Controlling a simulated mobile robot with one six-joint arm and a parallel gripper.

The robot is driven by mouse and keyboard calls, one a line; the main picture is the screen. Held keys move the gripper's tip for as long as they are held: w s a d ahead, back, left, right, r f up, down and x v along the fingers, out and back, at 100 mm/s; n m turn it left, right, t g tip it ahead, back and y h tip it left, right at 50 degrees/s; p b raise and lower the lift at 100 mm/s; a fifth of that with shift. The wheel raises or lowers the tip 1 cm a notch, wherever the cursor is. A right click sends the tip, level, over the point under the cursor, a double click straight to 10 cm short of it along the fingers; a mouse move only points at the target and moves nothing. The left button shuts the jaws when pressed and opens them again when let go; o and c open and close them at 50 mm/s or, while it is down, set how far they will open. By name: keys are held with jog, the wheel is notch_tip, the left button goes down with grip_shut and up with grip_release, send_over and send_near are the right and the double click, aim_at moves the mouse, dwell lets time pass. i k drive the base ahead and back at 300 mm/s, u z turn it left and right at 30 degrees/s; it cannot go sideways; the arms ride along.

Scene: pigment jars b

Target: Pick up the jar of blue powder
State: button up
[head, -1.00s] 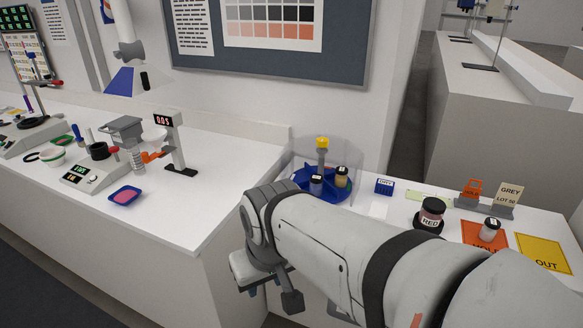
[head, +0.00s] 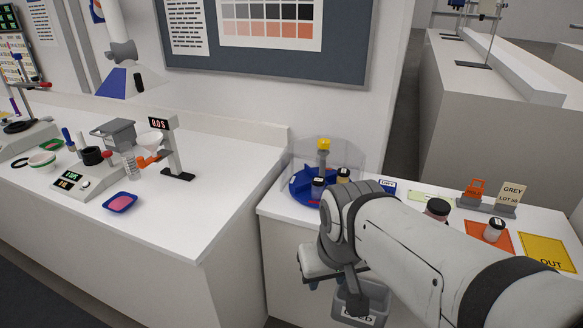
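A blue turntable tray (head: 299,194) with a clear guard behind it stands on the right-hand bench. A small dark-capped jar with bluish-grey contents (head: 318,188) sits at its front; it looks like the blue powder jar, though its label is too small to read. A jar with yellowish contents (head: 343,175) sits beside it, to the right. My gripper (head: 334,292) hangs below and in front of the tray, past the bench's front edge, apart from both jars. Its fingers appear spread, with nothing visible between them. My arm covers the bench right of the tray.
A dark-capped jar (head: 437,210) is partly hidden behind my arm. A grey bin (head: 376,298) is below my gripper.

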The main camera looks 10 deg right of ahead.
aim_at(318, 183)
jog(key=i, duration=0.95)
